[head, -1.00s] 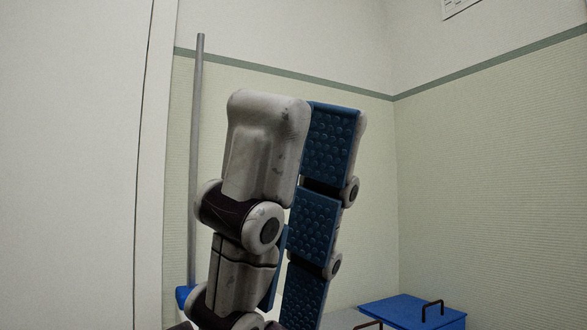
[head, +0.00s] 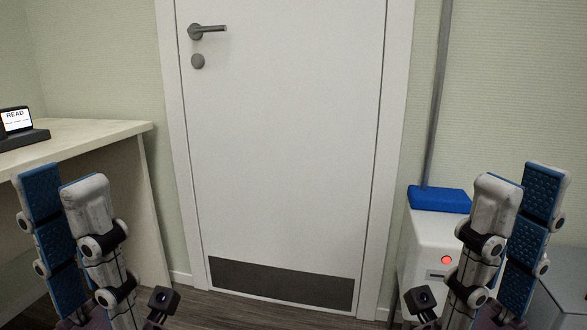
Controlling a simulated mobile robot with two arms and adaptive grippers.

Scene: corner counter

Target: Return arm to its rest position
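My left gripper (head: 61,182) stands upright at the lower left of the head view, in front of the counter's end. Its blue-padded finger and its pale finger are apart, with nothing between them. My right gripper (head: 522,182) stands upright at the lower right, in front of a white cabinet. Its fingers are also apart and empty. Both grippers point upward, and the arms behind them are mostly out of the frame.
A closed white door (head: 285,150) with a grey handle (head: 207,30) is straight ahead. A pale counter (head: 95,138) with a small "READ" display (head: 17,121) is at left. At right, a blue mop head (head: 440,199) with a grey pole rests on a white cabinet (head: 420,240). Dark floor shows between.

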